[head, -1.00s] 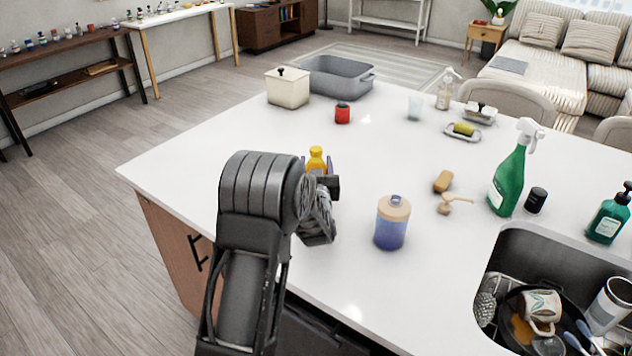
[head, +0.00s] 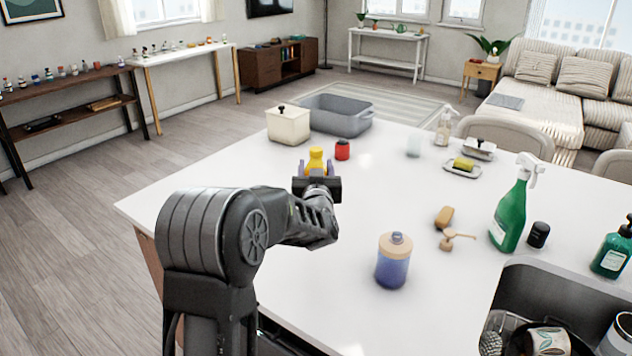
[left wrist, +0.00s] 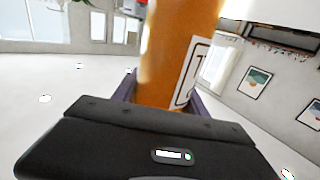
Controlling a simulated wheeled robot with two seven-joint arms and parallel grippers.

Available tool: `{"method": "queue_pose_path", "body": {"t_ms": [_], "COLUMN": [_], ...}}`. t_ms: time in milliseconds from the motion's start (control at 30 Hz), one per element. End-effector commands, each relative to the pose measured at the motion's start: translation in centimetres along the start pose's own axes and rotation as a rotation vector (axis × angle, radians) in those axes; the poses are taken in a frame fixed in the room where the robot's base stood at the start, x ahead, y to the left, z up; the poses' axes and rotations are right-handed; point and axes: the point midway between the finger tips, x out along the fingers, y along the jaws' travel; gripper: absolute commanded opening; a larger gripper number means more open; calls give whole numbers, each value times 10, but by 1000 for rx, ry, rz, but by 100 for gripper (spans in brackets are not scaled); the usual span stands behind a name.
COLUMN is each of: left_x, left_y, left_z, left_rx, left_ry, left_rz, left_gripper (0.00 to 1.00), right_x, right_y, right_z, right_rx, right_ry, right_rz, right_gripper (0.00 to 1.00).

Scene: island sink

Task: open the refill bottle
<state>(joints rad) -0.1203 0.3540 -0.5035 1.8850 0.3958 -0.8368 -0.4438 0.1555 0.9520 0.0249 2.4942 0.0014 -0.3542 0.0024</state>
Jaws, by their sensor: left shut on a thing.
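My left gripper (head: 316,172) is shut on a yellow-orange bottle (head: 316,158) beyond the near left part of the island. In the left wrist view the bottle (left wrist: 175,55) stands tall between the purple fingers, with a white label on its right side. Its lower part is hidden behind the gripper in the head view. Its top is cut off in the wrist view. No writing names it as the refill bottle. A blue bottle with a peach top (head: 393,262) stands apart on the counter, right of my left arm. My right gripper is not in view.
A red jar (head: 342,150), a cream lidded box (head: 288,125) and a grey basin (head: 337,114) stand behind the held bottle. A green spray bottle (head: 510,215), a brush (head: 455,240) and a sink (head: 550,285) are at the right. The counter's middle is mostly clear.

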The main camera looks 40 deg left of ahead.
Motion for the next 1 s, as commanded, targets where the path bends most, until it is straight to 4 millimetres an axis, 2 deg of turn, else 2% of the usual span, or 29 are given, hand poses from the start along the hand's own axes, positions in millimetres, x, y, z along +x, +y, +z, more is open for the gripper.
{"method": "queue_pose_path", "body": {"t_ms": [533,567,1000], "left_x": [0,0,0], "left_y": [0,0,0], "left_z": [-2,-1,-1], "left_rx": [0,0,0], "left_ry": [2,2,2], "left_rz": [0,0,0], "left_gripper": [0,50,14], "right_x": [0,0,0], "right_y": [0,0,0], "right_z": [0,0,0], "right_rx": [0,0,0], "right_ry": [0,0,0], "right_rz": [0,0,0], "right_gripper": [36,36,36]}}
